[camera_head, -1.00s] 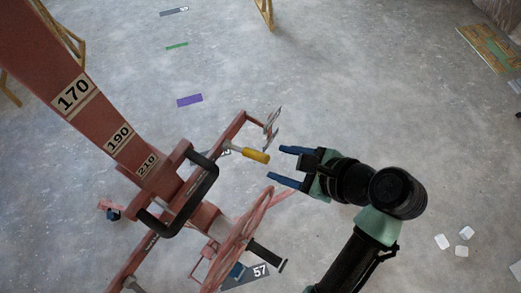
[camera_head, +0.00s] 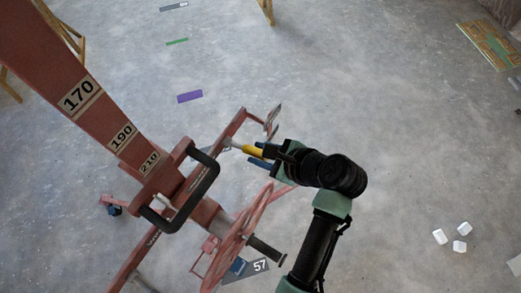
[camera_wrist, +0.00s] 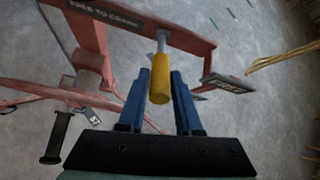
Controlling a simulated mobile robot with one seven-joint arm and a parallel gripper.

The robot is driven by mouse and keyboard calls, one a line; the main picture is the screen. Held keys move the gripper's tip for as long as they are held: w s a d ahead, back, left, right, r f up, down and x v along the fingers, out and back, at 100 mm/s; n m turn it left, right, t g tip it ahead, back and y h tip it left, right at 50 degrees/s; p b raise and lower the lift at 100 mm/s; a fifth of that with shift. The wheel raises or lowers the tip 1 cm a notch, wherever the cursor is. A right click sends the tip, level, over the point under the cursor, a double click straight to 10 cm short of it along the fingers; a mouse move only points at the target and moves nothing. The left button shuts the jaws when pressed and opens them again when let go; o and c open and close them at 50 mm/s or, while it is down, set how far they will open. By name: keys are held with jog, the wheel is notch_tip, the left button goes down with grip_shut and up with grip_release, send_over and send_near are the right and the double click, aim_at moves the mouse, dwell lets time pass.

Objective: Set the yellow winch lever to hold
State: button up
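The yellow winch lever (camera_head: 252,151) sticks out from the red panel lift (camera_head: 185,190) on a light metal rod. In the wrist view the yellow grip (camera_wrist: 159,80) lies between the two blue fingers of my gripper (camera_wrist: 160,82). A gap shows on the right of the grip and a narrower one on the left, so the fingers look open around it. In the head view my gripper (camera_head: 260,156) is at the lever's end and partly hides it. A plate reading "FREE TO CRANK" (camera_wrist: 104,14) is at the upper left in the wrist view; another plate (camera_wrist: 231,84) is at the right, its text unclear.
A red handwheel (camera_head: 245,225) with a black crank handle (camera_head: 265,249) sits just below my gripper. A black bar handle (camera_head: 205,180) is on the left. White blocks (camera_head: 460,246) lie on the floor at right. The floor beyond the lever is mostly clear.

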grip_shut()
dwell(1.1)
